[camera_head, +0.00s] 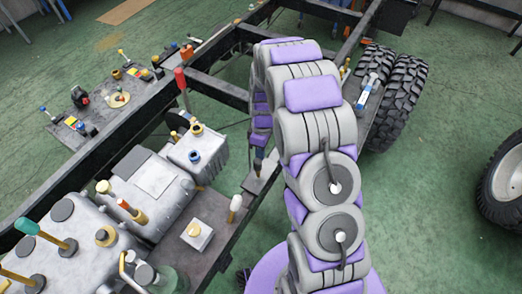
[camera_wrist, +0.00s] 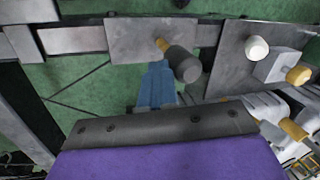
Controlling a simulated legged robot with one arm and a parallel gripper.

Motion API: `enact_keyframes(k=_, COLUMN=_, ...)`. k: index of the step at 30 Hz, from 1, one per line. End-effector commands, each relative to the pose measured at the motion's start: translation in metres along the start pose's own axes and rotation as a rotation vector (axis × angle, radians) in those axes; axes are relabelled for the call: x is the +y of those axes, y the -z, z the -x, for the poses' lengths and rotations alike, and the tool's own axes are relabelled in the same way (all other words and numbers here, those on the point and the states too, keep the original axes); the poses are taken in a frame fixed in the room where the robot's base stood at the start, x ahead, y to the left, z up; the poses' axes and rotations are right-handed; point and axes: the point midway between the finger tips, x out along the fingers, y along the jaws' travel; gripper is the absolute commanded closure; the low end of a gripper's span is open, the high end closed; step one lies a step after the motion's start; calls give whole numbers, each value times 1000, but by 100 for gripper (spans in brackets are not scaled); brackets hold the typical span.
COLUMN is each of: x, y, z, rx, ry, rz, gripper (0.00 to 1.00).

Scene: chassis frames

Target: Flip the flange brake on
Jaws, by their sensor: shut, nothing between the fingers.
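No label marks the flange brake, so I cannot tell for certain which control it is. The nearest control is a lever with a dark grey cylindrical handle and a yellow stem (camera_wrist: 185,64), on a flat grey plate (camera_wrist: 128,42). My gripper (camera_wrist: 157,70) has blue fingers, shut and empty, just left of and below that handle in the wrist view. I cannot tell whether they touch it. In the head view, the dark-handled lever (camera_head: 258,166) shows just left of my arm, on a plate on the frame rail. My gripper is mostly hidden behind the arm there.
A white-tipped lever (camera_head: 235,203) and a grey box with a yellow knob (camera_head: 197,234) stand nearby on the rail plate. A red-handled lever (camera_head: 181,80) rises beyond the grey engine housing (camera_head: 152,190). Black tyres (camera_head: 402,95) stand at right.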

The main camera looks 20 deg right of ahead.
Motion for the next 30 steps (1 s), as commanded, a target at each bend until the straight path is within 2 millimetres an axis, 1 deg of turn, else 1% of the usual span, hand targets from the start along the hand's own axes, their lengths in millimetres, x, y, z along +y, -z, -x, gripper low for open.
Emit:
enact_keyframes(k=4, x=-13, y=2, z=3, rx=-26, ry=-101, rz=-1, gripper=100)
enact_keyframes(k=9, x=-30, y=5, z=-2, rx=-59, ry=-239, rz=-11, gripper=100)
enact_keyframes(k=15, x=-44, y=8, z=-8, rx=-87, ry=-369, rz=-22, gripper=100)
enact_keyframes(k=30, x=-67, y=17, z=-23, rx=-81, ry=-361, rz=-27, gripper=100)
